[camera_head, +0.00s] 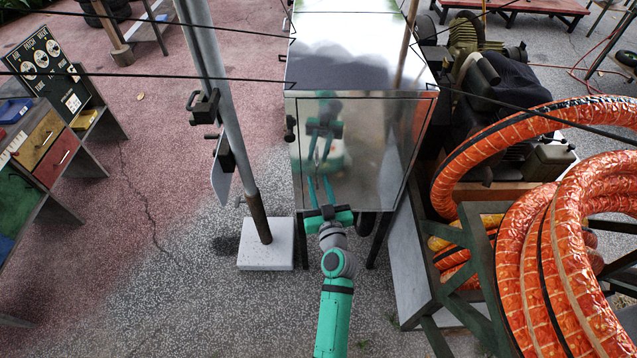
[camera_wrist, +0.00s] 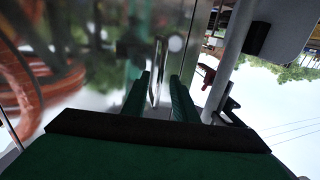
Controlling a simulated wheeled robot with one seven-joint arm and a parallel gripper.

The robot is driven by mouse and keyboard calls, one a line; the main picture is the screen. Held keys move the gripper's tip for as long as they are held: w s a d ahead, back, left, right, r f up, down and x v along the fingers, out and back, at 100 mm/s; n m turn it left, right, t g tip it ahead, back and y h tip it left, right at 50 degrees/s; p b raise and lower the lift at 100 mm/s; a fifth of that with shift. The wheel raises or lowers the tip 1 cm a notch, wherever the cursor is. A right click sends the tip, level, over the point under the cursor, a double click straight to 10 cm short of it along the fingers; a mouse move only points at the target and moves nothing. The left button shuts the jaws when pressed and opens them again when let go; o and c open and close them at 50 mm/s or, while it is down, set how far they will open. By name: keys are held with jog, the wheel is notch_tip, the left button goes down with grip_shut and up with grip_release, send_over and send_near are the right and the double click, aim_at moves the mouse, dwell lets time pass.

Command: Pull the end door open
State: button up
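The end door (camera_head: 365,150) is the shiny metal front face of the box-shaped cabinet. It looks shut, flush in its frame, and mirrors my arm. My gripper (camera_head: 319,178) is in front of the door's left half, with its fingers pointing at the door. In the wrist view, my two green fingers (camera_wrist: 160,76) are spread apart. A thin, upright silver bar, seemingly the door handle (camera_wrist: 155,90), shows between them with a gap to the fingers. Contact is not visible. Reflections make the bar hard to make out in the head view.
A grey pole (camera_head: 215,90) on a pale block (camera_head: 266,244) stands just left of the cabinet. Orange hose coils (camera_head: 560,240) and a green frame (camera_head: 478,265) crowd the right. Cables cross above. Paved floor (camera_head: 170,300) is clear at lower left.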

jog(key=shift+w, duration=0.4)
jog(key=shift+a, duration=0.25)
jog(key=shift+s+a, duration=0.1)
jog(key=shift+c, duration=1.3)
grip_shut()
jog(key=shift+d, duration=0.45)
jog(key=shift+a+r, duration=0.1)
